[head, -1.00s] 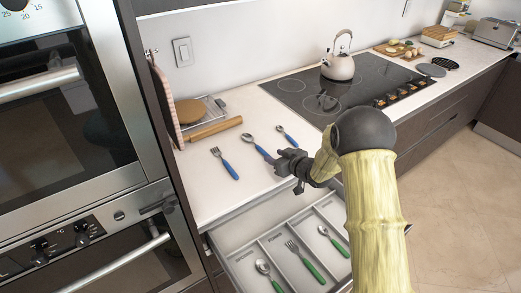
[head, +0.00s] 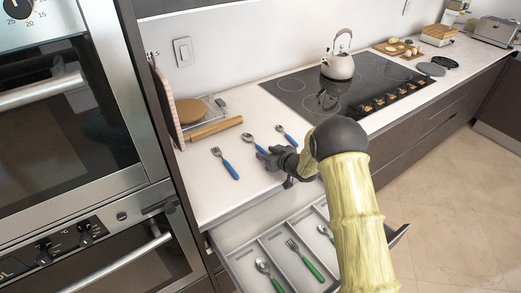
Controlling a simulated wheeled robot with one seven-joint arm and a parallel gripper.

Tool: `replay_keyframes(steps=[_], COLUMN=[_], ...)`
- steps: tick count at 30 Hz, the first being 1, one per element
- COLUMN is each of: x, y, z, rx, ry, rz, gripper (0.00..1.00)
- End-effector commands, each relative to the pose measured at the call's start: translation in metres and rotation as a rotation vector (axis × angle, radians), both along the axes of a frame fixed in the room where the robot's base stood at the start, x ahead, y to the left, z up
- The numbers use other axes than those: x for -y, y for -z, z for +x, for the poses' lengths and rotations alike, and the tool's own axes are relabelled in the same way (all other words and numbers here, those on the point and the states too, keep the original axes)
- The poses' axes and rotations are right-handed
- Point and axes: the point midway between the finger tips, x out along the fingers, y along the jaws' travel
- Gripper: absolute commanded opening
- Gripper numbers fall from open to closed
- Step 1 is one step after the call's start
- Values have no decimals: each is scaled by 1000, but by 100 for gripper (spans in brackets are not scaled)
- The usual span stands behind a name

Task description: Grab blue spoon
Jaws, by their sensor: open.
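A larger spoon with a blue handle (head: 248,137) lies on the white counter, its bowl pointing to the back left. A smaller spoon with a blue handle (head: 280,130) lies to its right. My gripper (head: 263,160) is open, low over the front part of the counter, at the handle end of the larger spoon. The end of that handle is partly hidden by the gripper. I cannot tell whether the fingers touch it. A blue-handled fork (head: 225,162) lies left of my gripper.
A rolling pin (head: 214,129) lies behind the fork. The cooktop (head: 345,92) with a kettle (head: 338,66) is at the right; ovens (head: 60,130) stand left.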

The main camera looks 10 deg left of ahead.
Motion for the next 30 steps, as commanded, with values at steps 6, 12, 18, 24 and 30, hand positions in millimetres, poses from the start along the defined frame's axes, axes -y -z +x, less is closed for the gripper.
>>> replay_keyframes(steps=[6, 12, 18, 24, 30], x=[0, 0, 0, 0, 1], y=[0, 0, -1, -18, -55], z=[0, 0, 0, 0, 1], rx=[0, 0, 1, 3, 5], ry=[0, 0, 0, -1, 1], rz=[0, 0, 1, 1, 2], gripper=[18, 0, 0, 0, 0])
